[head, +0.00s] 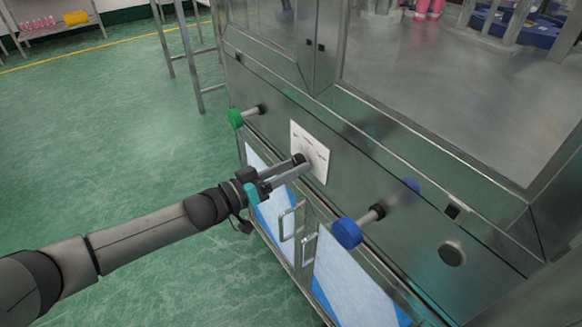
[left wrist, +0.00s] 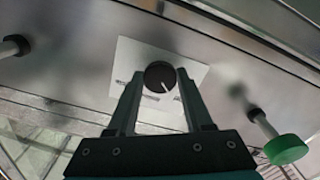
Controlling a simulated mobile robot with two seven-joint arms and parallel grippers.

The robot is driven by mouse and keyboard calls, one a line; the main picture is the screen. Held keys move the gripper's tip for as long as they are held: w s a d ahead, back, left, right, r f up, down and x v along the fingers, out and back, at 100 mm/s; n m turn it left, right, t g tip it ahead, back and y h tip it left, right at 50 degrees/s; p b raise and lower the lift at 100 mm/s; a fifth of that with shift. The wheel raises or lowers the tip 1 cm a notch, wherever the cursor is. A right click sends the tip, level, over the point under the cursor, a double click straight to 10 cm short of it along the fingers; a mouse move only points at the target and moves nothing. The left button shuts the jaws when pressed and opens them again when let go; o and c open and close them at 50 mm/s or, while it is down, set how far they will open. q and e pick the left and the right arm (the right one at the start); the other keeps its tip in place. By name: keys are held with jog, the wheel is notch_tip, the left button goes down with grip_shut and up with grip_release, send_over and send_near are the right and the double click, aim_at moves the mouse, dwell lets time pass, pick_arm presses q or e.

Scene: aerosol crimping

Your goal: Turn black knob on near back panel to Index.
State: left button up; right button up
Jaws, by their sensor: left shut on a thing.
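The black knob (left wrist: 160,76) sits on a white label plate (left wrist: 197,75) on the steel panel. A white pointer line on it slants toward the lower right in the left wrist view. The head view shows the same white plate (head: 322,150) on the machine's panel; the knob (head: 299,158) is partly hidden there by the gripper. My left gripper (head: 303,167) reaches the plate from the left; its two fingers (left wrist: 158,80) stand on both sides of the knob, shut on it. The lettering on the plate is too small to read. My right gripper is not in view.
A green-capped handle (head: 236,118) sticks out left of the plate, and a blue-capped handle (head: 347,232) to its right. Cabinet door handles (head: 287,224) are below. Green floor (head: 120,130) is free on the left.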

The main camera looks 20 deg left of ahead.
pick_arm(q)
grip_shut()
jog(key=shift+m+p, duration=0.35)
jog(key=shift+m, duration=0.25)
jog(key=m+p, duration=0.1)
jog(key=m, duration=0.2)
jog(key=m+p, duration=0.1)
jog(key=m, duration=0.1)
jog(key=shift+m, duration=0.3)
jog(key=shift+m+p, duration=0.3)
jog(key=shift+m, duration=1.1)
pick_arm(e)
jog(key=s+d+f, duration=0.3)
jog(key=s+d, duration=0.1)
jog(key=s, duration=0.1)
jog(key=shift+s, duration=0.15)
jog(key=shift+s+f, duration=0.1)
